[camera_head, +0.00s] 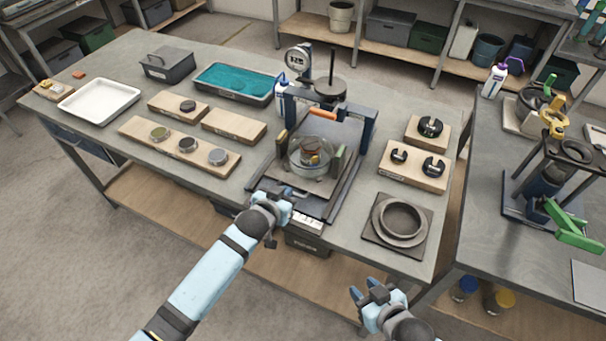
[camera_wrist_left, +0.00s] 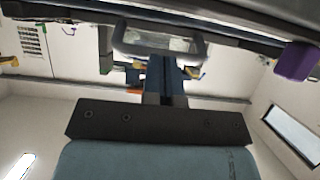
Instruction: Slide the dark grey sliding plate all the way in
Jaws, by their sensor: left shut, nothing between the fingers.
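The dark grey sliding plate (camera_head: 318,190) lies in the base of a dark blue upright frame (camera_head: 368,130) on the bench. A clear glass bowl (camera_head: 308,160) with small coloured things in it stands over the plate. My left gripper (camera_head: 291,196) is shut and empty at the plate's front edge. In the left wrist view, its closed blue fingers (camera_wrist_left: 165,78) point at a grey loop-shaped handle (camera_wrist_left: 198,48); I cannot tell whether they touch it. My right gripper (camera_head: 366,289) hangs in front of the bench, its fingers apart and empty.
Wooden boards with small parts (camera_head: 135,128) lie left of the frame, and more (camera_head: 395,175) lie right of it. A grey ring on a square base (camera_head: 425,240) stands at the front right. A teal-filled tray (camera_head: 200,76) is behind. A second bench is at the right.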

